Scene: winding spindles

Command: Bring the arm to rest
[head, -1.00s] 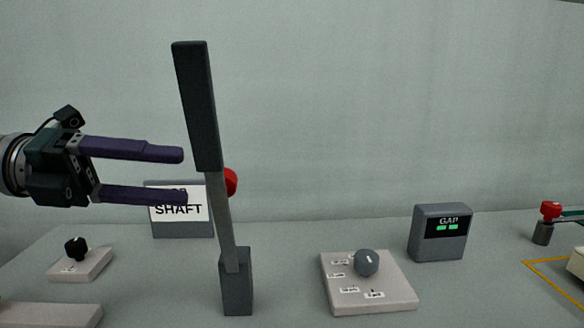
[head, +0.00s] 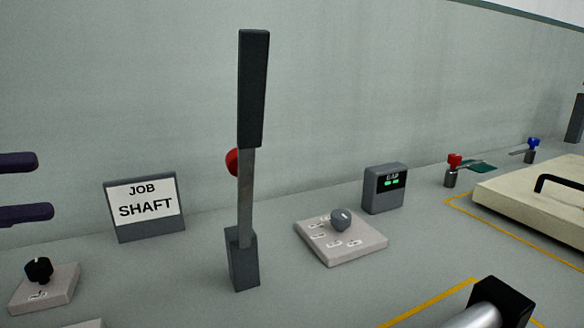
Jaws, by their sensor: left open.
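My left gripper (head: 43,187) shows at the left edge of the head view, as two dark purple fingers spread apart with nothing between them. It is open and well clear of the tall lever (head: 254,90), which stands upright with a dark grip on a grey bar in a grey base block (head: 243,262). The rest of my left arm is outside the picture. My right gripper is not in view.
A JOB SHAFT sign (head: 146,207) stands between gripper and lever. A black-knob box (head: 45,287) sits below the gripper. A grey-knob panel (head: 352,245) and GAP display (head: 385,190) stand right of the lever. A cream slab with handle (head: 520,207) lies far right.

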